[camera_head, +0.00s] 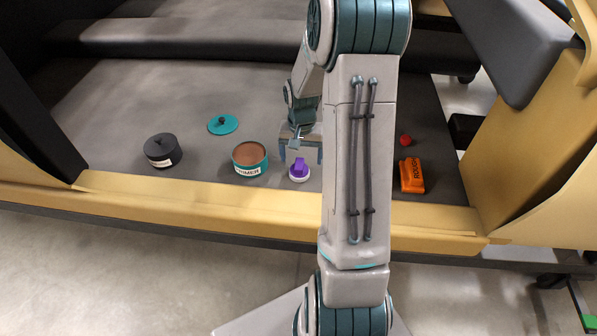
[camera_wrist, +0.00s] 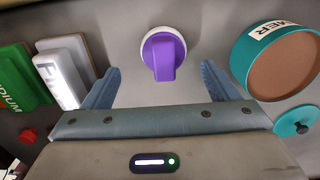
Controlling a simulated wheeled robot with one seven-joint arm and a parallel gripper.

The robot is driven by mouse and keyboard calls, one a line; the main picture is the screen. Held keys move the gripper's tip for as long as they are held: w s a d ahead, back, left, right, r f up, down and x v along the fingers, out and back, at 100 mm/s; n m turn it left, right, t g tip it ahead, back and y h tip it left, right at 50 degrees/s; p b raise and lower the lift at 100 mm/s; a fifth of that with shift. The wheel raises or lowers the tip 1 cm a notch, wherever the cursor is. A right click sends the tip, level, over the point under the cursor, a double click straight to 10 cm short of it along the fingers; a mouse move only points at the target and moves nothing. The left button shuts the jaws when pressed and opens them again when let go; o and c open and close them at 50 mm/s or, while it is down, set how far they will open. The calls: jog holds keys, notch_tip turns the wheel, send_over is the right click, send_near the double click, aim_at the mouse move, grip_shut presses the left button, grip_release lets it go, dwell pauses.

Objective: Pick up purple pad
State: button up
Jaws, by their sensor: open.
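The purple pad (camera_head: 299,170) is a small round piece with a white rim and a raised purple grip, lying on the grey floor of the shell near its tan front edge. In the wrist view the pad (camera_wrist: 163,55) lies beyond and between my fingertips, apart from both. My gripper (camera_wrist: 160,83) is open and empty, with its blue fingers spread to either side of the pad. In the head view my gripper (camera_head: 301,152) is just behind and above the pad, and my arm hides part of the area to its right.
An open teal primer tin (camera_head: 250,170) stands close left of the pad, with a teal lid (camera_head: 222,124) behind it. A black tin (camera_head: 162,151) is farther left. An orange block (camera_head: 411,176) and red knob (camera_head: 405,141) are right. White (camera_wrist: 62,75) and green (camera_wrist: 20,75) blocks show too.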

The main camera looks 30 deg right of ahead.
aim_at(299, 163)
jog(key=f, duration=0.1)
jog(key=f+b, duration=0.1)
jog(key=f, duration=0.3)
jog(key=shift+a+f+b, duration=0.15)
jog(key=shift+a+b, duration=0.15)
jog(key=shift+a, duration=0.05)
jog(key=c, duration=1.1)
